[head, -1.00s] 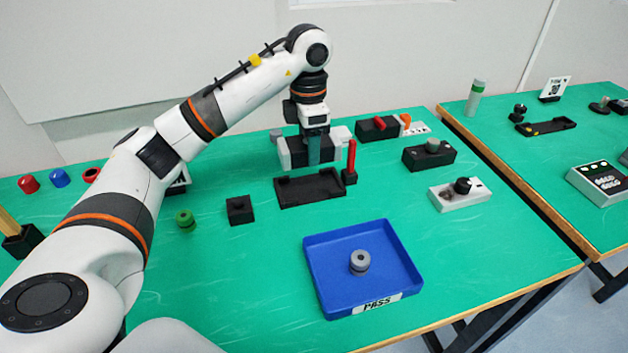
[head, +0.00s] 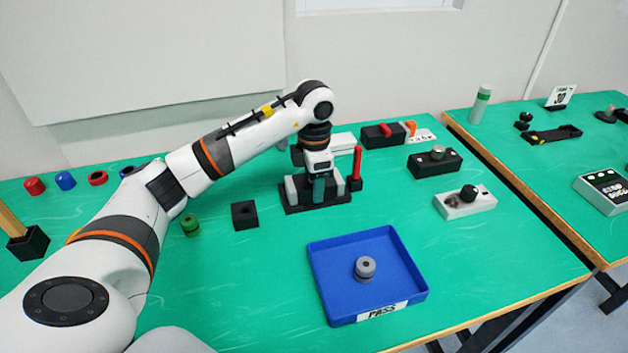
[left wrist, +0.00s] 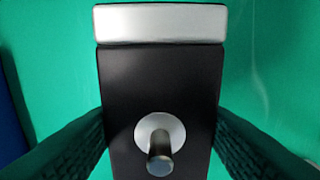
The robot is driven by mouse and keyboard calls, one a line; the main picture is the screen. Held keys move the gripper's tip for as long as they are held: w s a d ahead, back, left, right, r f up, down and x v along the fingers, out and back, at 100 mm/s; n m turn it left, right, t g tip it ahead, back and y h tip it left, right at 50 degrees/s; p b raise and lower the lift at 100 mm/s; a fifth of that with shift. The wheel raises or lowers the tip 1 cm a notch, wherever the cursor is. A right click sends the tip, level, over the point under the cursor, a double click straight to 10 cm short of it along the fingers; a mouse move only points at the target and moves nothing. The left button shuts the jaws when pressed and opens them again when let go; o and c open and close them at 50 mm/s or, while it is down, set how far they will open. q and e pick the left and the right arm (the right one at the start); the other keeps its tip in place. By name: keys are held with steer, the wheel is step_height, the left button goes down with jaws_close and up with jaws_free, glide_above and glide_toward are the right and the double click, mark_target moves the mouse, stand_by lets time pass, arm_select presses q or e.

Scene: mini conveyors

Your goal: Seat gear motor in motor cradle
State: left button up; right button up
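The gear motor (head: 303,184) is a dark block with light grey parts. In the left wrist view it shows as a black body (left wrist: 158,80) with a silver end band and a silver round boss with a shaft. My left gripper (head: 319,190) points down, with a finger on each side of the motor, shut on it. The motor is at the black motor cradle (head: 318,208), apparently within its outline. The gripper and motor hide most of the cradle's inside, so I cannot tell whether the motor rests on its floor. My right gripper is not in view.
A red upright peg (head: 357,163) stands close at the cradle's right. A small black socket block (head: 244,215) stands to its left. A blue PASS tray (head: 330,285) with a grey round part (head: 365,268) lies in front. Black and white control boxes stand to the right.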

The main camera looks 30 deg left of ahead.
arm_select(q)
steer(key=o, duration=0.4)
steer(key=shift+o, duration=0.2)
step_height(320, 180, up, 12)
steer(key=shift+r+p, duration=0.15)
steer(key=shift+p, duration=0.6)
